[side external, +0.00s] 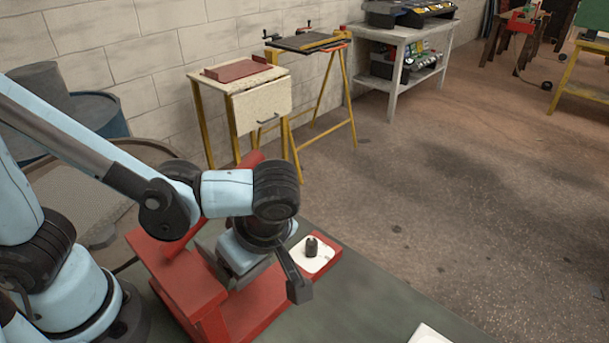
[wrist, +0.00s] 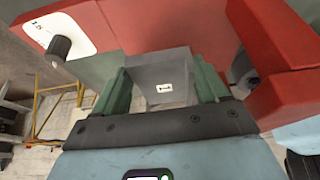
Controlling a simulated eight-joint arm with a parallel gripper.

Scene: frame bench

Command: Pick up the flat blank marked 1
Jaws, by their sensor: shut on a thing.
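The flat blank marked 1 (wrist: 158,76) is a grey block with a small white label in the wrist view. The mark on the label looks like a 1 lying on its side. My gripper (wrist: 162,84) is shut on it, with one green finger on each side of the block. In the side external view my wrist (side external: 245,250) is low beside the red fixture. It hides most of the fingers there, and I cannot make out the blank clearly. Whether the blank touches the red surface beneath is not clear.
The red fixture (side external: 185,285) stands close to my gripper; its upright block (wrist: 285,90) is just right of the fingers in the wrist view. A white plate with a dark knob (side external: 312,247) sits on the red base. Another white piece (side external: 430,336) lies at the bench's front edge.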

